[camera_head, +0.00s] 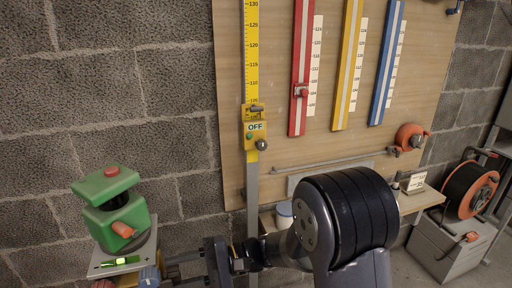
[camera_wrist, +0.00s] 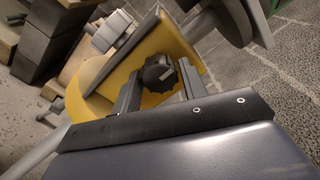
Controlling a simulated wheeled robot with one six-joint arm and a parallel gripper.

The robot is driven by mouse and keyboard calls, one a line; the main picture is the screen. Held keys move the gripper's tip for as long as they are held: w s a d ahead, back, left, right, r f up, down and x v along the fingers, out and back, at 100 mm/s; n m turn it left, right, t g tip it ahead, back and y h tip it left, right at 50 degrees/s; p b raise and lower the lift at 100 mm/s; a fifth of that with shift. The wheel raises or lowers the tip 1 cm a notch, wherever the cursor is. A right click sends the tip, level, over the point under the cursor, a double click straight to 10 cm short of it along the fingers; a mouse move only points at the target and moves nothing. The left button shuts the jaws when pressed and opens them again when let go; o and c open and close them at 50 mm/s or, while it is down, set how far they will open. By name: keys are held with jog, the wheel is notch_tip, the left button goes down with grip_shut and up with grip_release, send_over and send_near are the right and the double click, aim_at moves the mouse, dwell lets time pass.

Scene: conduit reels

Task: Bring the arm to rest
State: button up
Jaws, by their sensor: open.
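My gripper (camera_head: 180,268) is low in the head view, pointing left, beside the stand under a green laser-like device (camera_head: 117,208). In the wrist view my gripper (camera_wrist: 157,88) is open, with its two dark fingers apart. A black ribbed knob with a white mark (camera_wrist: 157,72) on a yellow body (camera_wrist: 172,40) shows between the fingers. I cannot tell whether the fingers touch it; no grip shows. My arm (camera_head: 345,215) is bent, its large dark joint covering part of the bench.
A yellow measuring staff (camera_head: 251,60) with an OFF box (camera_head: 255,128) stands against the board (camera_head: 285,150). A bench (camera_head: 425,198) is behind my arm. Open wall lies above the green device.

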jog(key=n+b, duration=0.4)
jog(key=n, duration=0.1)
jog(key=shift+f, duration=0.15)
jog(key=shift+r+n+b, duration=0.2)
jog(key=shift+n+b, duration=1.8)
jog(key=shift+n, duration=1.3)
jog(key=shift+r+n+b, duration=0.2)
jog(key=shift+n+b, duration=1.75)
jog(key=shift+n, duration=1.35)
jog(key=shift+s+d+f, duration=0.1)
jog(key=shift+s, duration=0.05)
